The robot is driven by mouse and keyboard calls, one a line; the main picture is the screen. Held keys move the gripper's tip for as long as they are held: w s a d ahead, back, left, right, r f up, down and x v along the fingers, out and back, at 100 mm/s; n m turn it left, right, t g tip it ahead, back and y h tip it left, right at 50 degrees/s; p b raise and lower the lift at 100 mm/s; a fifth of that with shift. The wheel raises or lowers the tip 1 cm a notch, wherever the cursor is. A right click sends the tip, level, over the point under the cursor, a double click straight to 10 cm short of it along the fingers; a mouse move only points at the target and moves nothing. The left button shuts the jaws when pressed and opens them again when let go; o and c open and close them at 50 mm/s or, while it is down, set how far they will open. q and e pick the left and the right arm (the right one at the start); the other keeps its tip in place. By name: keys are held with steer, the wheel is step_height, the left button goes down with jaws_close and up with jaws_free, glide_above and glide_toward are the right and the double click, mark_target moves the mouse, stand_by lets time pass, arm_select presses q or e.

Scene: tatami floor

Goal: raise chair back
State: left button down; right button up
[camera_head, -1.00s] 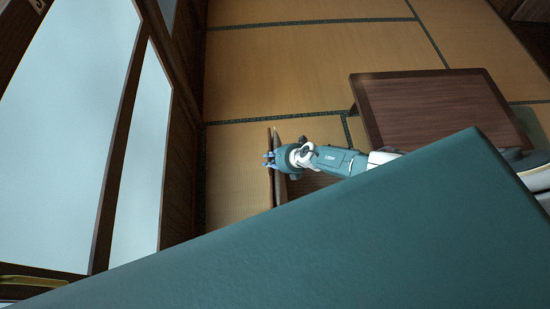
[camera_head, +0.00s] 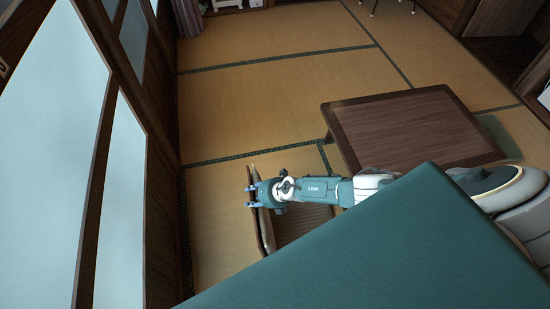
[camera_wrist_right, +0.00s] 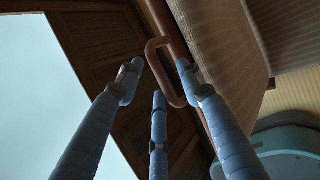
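A low floor chair lies partly behind my teal body in the head view, with its striped seat (camera_head: 302,222) facing up. Its brown, padded back (camera_head: 268,232) shows as a narrow, raised strip along the seat's left side. My right gripper (camera_head: 249,196) is at the outer edge of this back, fingers pointing left. In the wrist view, the three blue fingers (camera_wrist_right: 160,88) are spread, with a brown wooden loop (camera_wrist_right: 160,60) of the chair back between or just beyond their tips. I cannot tell whether they touch it. The padded back (camera_wrist_right: 222,38) is at the upper right. My left gripper is not in view.
A low wooden table (camera_head: 405,128) stands to the right of the chair, close to my right arm. Sliding panels with pale panes (camera_head: 120,205) run along the left. The tatami floor (camera_head: 270,95) beyond the chair is clear.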

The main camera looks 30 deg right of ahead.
steer(key=s+d, duration=0.6)
steer(key=s, duration=0.4)
steer(key=shift+s+d, duration=0.2)
